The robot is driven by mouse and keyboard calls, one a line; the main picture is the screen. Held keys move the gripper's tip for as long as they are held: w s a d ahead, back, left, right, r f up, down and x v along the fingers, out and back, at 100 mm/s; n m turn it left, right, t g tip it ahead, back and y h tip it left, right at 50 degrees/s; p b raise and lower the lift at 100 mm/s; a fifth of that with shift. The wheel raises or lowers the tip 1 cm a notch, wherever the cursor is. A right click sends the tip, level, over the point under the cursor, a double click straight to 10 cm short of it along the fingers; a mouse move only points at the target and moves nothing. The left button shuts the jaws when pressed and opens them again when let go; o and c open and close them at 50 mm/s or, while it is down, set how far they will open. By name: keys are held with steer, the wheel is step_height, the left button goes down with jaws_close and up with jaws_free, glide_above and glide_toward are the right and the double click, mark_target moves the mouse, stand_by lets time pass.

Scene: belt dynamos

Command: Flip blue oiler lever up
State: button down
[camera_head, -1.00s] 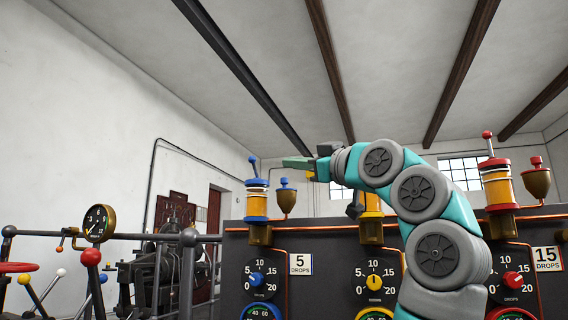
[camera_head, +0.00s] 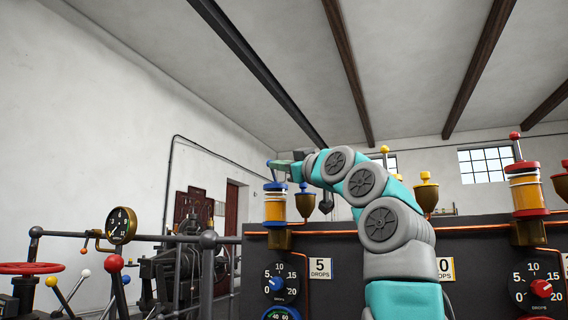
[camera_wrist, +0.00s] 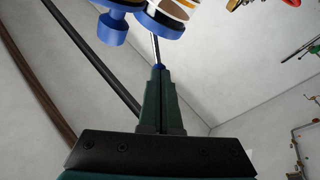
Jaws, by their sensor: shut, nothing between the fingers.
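The blue oiler (camera_head: 275,204) stands on the dark panel, a yellow-filled cylinder with a blue cap. Its lever (camera_head: 271,174) points up from the cap, leaning slightly left in the head view. My gripper (camera_head: 279,165) is shut and empty, with its tips at the lever's upper end. The oiler's blue cap (camera_wrist: 160,22) shows above, partly cut off.
A blue-topped brass cup (camera_head: 305,203) stands just right of the oiler. My arm hides most of the yellow oiler; its lever (camera_head: 384,150) shows behind. The red oiler (camera_head: 526,190) is far right. A gauge (camera_head: 121,225) and railing are at left.

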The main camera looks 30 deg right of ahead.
stand_by(0.4)
steer(key=shift+d+r+m+p, duration=0.1)
steer(key=shift+r+m+p, duration=0.15)
steer(key=shift+m+p, duration=0.2)
steer(key=shift+w+r+p, duration=0.1)
steer(key=shift+r+p, duration=0.05)
steer(key=shift+p, duration=0.2)
steer(key=w+d+r+m+g+p, duration=0.1)
steer(key=m+p, duration=0.1)
steer(key=p, duration=0.1)
steer(key=d+r+m+g+h+p, duration=0.1)
steer(key=p, duration=0.3)
steer(key=shift+w+d+r+m+p, duration=0.1)
steer(key=shift+w+r+m+p, duration=0.1)
steer(key=shift+w+m+p, duration=0.15)
steer(key=shift+w+d, duration=0.15)
steer(key=shift+d, duration=0.05)
stand_by(0.5)
